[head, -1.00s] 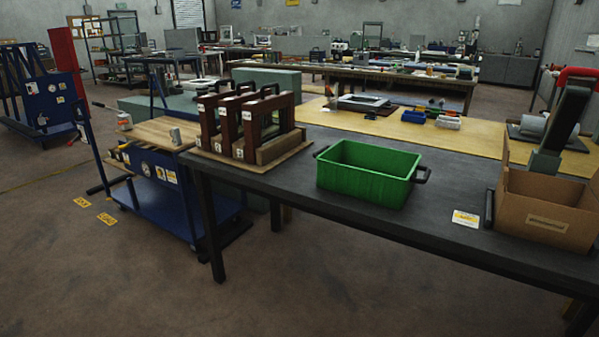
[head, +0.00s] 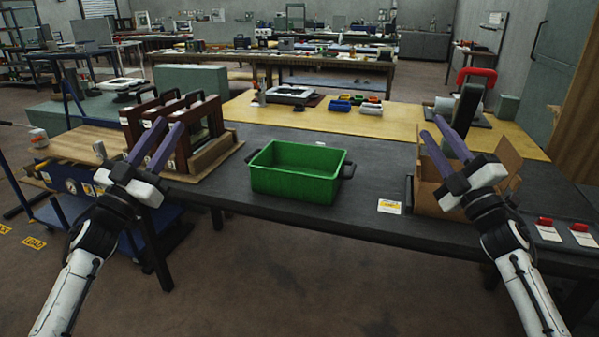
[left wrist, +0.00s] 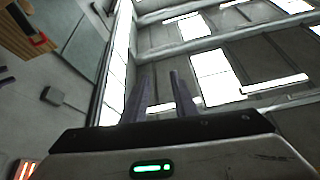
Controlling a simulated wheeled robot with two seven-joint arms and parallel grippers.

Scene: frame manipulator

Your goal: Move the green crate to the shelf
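The green crate (head: 296,190) sits upright and looks empty on the dark table, with a dark handle at its right end. My left gripper (head: 168,127) is raised at the left, in front of the framed panels and apart from the crate. Its purple fingers are parted with nothing between them. In the left wrist view the same fingers (left wrist: 160,75) point toward the ceiling and windows. My right gripper (head: 431,126) is raised at the right, in front of the cardboard box, its fingers parted and empty. A metal shelf rack (head: 14,55) stands far back at the left.
Brown framed panels (head: 172,135) stand left of the crate. A blue cart (head: 88,190) stands at the left.

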